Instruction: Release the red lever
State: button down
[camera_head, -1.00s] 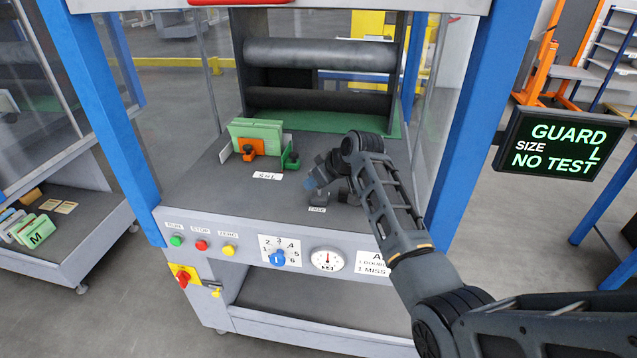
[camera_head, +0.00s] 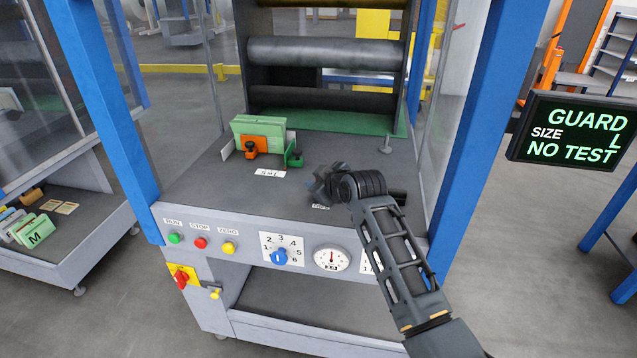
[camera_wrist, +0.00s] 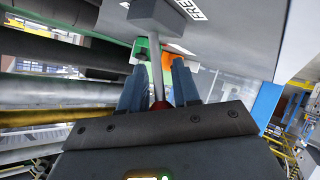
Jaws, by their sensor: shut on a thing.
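In the wrist view my gripper (camera_wrist: 159,88) has its two blue fingers closed around a thin metal rod, the red lever (camera_wrist: 156,68). A bit of red shows at the rod's end, between the fingers near the palm. The rod comes out of a grey block (camera_wrist: 157,14) beside a partly cut-off label. In the head view my gripper (camera_head: 319,187) is low over the right part of the grey machine bed (camera_head: 215,190), just behind a label. My wrist hides the lever there.
Green packs (camera_head: 258,127) stand behind an orange clamp (camera_head: 262,145) and a green bracket (camera_head: 293,155) on the bed. Rollers (camera_head: 330,52) are behind. A blue post (camera_head: 490,120) stands right of my arm. A display (camera_head: 572,130) reads GUARD, SIZE L, NO TEST.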

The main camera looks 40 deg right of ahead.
jog(key=shift+f, duration=0.1)
jog(key=c, duration=0.9)
grip_release()
jog(key=shift+s, duration=0.1)
jog(key=v, duration=0.7)
jog(key=shift+s+r, duration=0.25)
jog(key=shift+s, duration=0.05)
jog(key=shift+a, duration=0.1)
